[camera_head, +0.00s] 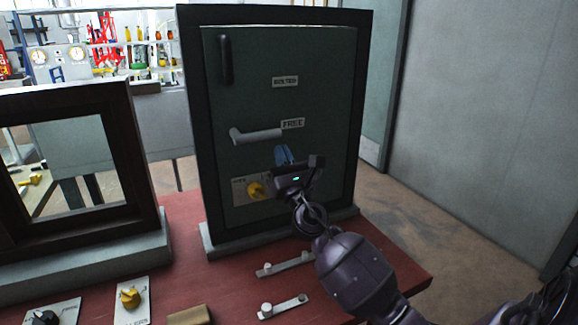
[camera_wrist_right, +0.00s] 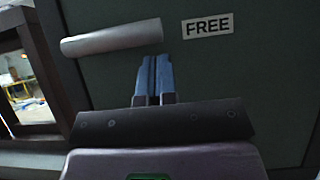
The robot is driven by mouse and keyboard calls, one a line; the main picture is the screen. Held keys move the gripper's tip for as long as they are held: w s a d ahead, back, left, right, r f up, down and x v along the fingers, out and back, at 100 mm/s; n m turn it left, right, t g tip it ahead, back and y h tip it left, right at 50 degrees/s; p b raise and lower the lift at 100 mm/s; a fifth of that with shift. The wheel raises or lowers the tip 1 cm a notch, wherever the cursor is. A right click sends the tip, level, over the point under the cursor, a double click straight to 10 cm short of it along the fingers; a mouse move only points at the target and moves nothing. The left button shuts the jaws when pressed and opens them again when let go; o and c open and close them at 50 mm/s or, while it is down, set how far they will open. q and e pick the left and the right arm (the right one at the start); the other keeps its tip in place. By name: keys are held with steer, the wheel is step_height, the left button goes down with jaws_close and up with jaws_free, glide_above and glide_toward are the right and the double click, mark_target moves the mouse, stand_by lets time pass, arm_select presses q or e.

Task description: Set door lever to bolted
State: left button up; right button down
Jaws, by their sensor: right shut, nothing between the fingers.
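The dark green door (camera_head: 240,100) stands in a black frame on the red table. Its grey lever (camera_head: 257,135) lies roughly level, its free end pointing right beside the FREE label (camera_head: 293,123). The BOLTED label (camera_head: 285,82) is higher up on the door. My right gripper (camera_head: 283,153) is shut and empty, with blue fingertips just below the lever's free end. In the right wrist view the lever (camera_wrist_right: 112,40) shows above and left of the fingers (camera_wrist_right: 154,62), and the FREE label (camera_wrist_right: 207,26) is to their right. Touching cannot be told. My left gripper is out of view.
A yellow knob (camera_head: 256,190) on a plate sits low on the door, left of my gripper. A dark wooden frame (camera_head: 120,150) stands at the left. Plates with knobs and two small grey levers (camera_head: 284,264) lie on the red table (camera_head: 185,215) in front.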

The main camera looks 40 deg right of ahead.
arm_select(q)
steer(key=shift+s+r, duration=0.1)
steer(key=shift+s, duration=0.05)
arm_select(e)
steer(key=shift+w+r, duration=0.15)
steer(key=shift+r, duration=0.4)
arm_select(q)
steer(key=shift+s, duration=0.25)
